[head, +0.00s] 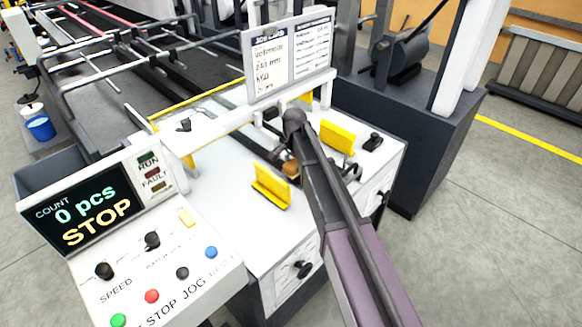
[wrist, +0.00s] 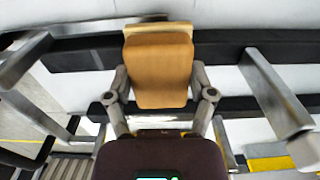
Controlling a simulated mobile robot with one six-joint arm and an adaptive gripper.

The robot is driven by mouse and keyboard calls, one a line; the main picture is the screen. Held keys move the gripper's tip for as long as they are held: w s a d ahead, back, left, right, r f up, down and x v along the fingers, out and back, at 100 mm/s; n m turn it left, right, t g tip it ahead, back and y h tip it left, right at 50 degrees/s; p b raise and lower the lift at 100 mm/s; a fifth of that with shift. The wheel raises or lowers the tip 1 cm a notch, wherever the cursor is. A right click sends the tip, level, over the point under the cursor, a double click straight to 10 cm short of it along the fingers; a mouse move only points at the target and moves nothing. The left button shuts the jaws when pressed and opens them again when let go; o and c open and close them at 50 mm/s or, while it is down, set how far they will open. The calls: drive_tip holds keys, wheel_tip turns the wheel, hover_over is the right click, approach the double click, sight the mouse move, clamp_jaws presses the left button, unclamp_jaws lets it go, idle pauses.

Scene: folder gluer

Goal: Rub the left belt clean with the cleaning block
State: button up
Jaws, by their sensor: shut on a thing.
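My gripper (wrist: 163,90) is shut on the tan-orange cleaning block (wrist: 163,68), which has a paler strip along its far edge. In the head view the block (head: 291,168) shows partly beside my arm, low over the infeed end of the machine; my arm hides most of the gripper there. In the wrist view a dark belt (wrist: 80,53) runs across behind the block, and a second dark band (wrist: 240,104) lies nearer. I cannot tell which of them is the left belt, or whether the block touches a belt.
Yellow guides (head: 271,188) and (head: 337,137) stand on either side of my arm. A white crossbar with a job card (head: 289,55) rises just behind. The control panel (head: 150,240) reads "0 pcs STOP" at the left. Grey bars (wrist: 275,90) flank the gripper.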

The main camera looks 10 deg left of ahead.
drive_tip(key=shift+w+d, duration=0.55)
drive_tip(key=shift+w, duration=0.2)
drive_tip(key=shift+r, duration=0.1)
drive_tip(key=shift+r+p, duration=3)
drive_tip(key=shift+p, duration=0.1)
drive_tip(key=shift+r+p, duration=1.5)
drive_tip(key=shift+s, duration=0.1)
